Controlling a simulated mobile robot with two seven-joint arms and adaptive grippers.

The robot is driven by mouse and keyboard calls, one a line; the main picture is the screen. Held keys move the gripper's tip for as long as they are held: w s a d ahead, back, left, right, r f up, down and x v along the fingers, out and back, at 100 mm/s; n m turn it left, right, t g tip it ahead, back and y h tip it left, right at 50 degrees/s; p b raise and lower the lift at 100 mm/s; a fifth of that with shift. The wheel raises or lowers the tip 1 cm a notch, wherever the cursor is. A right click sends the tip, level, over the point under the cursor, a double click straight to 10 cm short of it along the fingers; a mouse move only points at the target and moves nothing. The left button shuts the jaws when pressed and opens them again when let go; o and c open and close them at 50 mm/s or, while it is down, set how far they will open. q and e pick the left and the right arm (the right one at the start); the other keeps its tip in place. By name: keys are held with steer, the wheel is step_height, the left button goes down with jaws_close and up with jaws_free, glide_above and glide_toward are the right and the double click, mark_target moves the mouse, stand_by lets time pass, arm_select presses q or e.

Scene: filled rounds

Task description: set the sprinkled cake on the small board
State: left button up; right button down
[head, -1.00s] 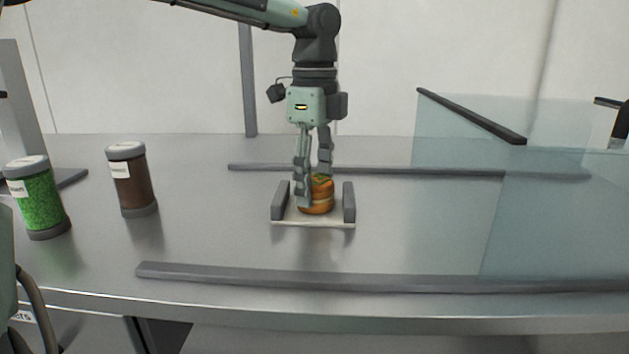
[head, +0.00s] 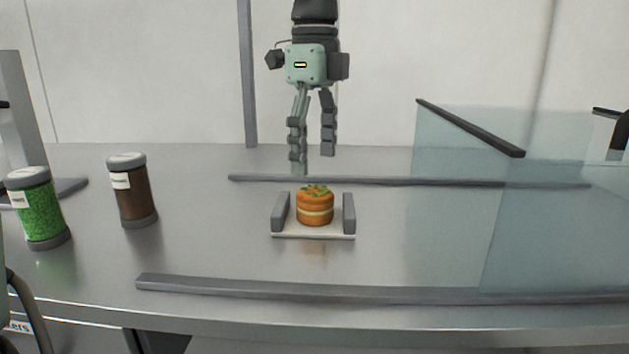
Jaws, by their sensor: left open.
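The sprinkled cake (head: 315,208) is a small round orange cake with a pale filling layer and green sprinkles on top. It sits upright on the small board (head: 290,235), a pale plate with a grey raised bar along its left and right sides. The cake stands between the two bars. My left gripper (head: 314,165) is above and behind the cake, open and empty, with its fingers pointing down and clear of the cake. My right gripper is not seen.
A jar of green sprinkles (head: 40,208) and a jar of brown contents (head: 133,192) stand at the left. Grey rails (head: 380,292) run along the front and back (head: 400,181) of the metal table. Clear panels (head: 560,200) stand at the right.

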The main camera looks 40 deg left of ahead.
mark_target(314, 192)
arm_select(q)
step_height(314, 192, up, 5)
stand_by(0.4)
stand_by(0.3)
